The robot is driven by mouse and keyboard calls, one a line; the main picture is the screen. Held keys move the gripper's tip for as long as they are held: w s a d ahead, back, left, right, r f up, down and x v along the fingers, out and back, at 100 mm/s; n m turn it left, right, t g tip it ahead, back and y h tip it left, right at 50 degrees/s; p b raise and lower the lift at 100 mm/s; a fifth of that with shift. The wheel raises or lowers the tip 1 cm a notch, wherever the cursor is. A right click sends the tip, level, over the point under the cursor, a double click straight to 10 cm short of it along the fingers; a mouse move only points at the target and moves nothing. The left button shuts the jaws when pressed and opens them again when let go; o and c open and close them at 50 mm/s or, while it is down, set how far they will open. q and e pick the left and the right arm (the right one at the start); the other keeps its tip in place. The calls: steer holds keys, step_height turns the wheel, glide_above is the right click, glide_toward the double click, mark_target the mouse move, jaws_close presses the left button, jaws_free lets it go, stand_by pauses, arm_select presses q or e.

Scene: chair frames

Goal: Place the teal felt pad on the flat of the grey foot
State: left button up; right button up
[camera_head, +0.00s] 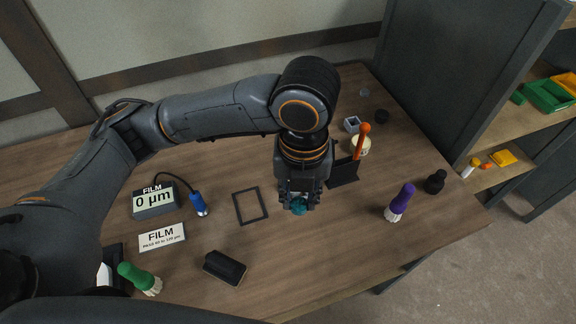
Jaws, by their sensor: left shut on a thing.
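My left gripper (298,198) points down over the middle of the table. It is shut on the teal felt pad (299,208), which shows as a small teal patch between the fingertips; the fingers hide most of its shape. I cannot tell whether it touches the table. No grey foot can be made out for sure. A dark block (225,267) lies to the lower left of the gripper, and a thin dark square frame (250,205) lies just left of it. My right gripper is not in view.
A film gauge (154,201) with a blue probe (198,204) and a film card (162,237) are at left. Green (138,278) and purple (401,201) brushes lie apart. A black holder (343,174) with an orange-handled tool (362,141) stands close right of the gripper. The front middle table is clear.

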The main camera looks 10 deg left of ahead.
arm_select(q)
steer(key=w+a+f, duration=0.1)
steer(key=w+f, duration=0.1)
steer(key=w, duration=0.2)
steer(key=w+a+f+p, duration=0.1)
steer(key=w+f, duration=0.2)
steer(key=w+a+f+p, duration=0.1)
steer(key=w+f, duration=0.2)
steer(key=w, duration=0.1)
steer(key=shift+w+a+f, duration=0.15)
steer(key=shift+w+a, duration=0.05)
steer(key=shift+w, duration=0.1)
steer(key=shift+w+f, duration=0.15)
steer(key=shift+f, duration=0.15)
steer(key=shift+w+a+f, duration=0.1)
steer(key=shift+w+f, duration=0.1)
steer(key=shift+f, duration=0.05)
step_height(320, 180, down, 2)
steer(key=shift+f+p, duration=0.15)
steer(key=shift+p, duration=0.45)
steer(key=shift+w+f, duration=0.1)
steer(key=shift+f, duration=0.45)
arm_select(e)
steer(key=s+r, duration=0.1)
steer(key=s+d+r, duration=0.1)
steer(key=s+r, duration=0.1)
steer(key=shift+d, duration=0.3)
